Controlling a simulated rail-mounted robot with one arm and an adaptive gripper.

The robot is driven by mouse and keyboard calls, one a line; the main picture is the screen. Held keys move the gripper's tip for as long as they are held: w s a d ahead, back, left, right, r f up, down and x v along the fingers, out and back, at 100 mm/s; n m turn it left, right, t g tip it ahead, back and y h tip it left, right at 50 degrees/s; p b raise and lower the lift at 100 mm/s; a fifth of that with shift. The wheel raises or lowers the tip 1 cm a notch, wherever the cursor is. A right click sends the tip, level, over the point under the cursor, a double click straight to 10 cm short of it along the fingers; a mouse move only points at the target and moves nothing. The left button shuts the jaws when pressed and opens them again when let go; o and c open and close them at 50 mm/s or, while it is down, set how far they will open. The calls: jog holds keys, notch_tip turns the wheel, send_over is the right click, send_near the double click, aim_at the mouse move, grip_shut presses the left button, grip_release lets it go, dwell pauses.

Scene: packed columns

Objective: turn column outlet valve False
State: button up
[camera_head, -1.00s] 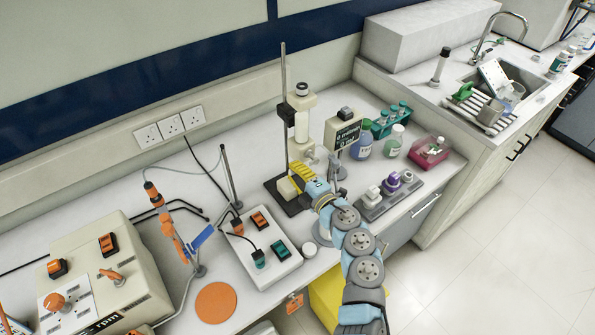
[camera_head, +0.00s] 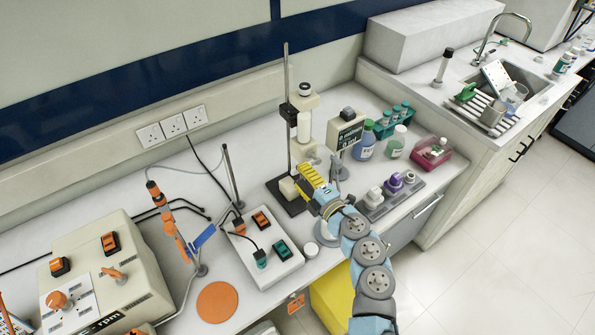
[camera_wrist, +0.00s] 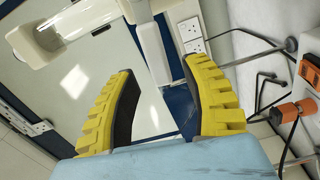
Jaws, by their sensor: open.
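The packed column (camera_head: 304,125) is a pale upright tube, held by a dark clamp (camera_head: 288,111) on a tall rod stand (camera_head: 287,70). A pale fitting (camera_head: 310,152) shows at its lower end; the outlet valve handle is too small to make out. My gripper (camera_head: 312,178) has yellow ribbed fingers and is just below the fitting in the picture, in front of the stand. The wrist view shows its two fingers (camera_wrist: 162,85) spread apart with nothing gripped. A pale upright part (camera_wrist: 152,48) shows beyond the gap; I cannot tell whether it is the column.
A rack with purple and white items (camera_head: 393,190) lies right of my gripper. A white control box (camera_head: 268,250) is at left front. An orange disc (camera_head: 217,302) lies on bare bench.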

jog(key=v, duration=0.9)
jog(key=shift+s, duration=0.2)
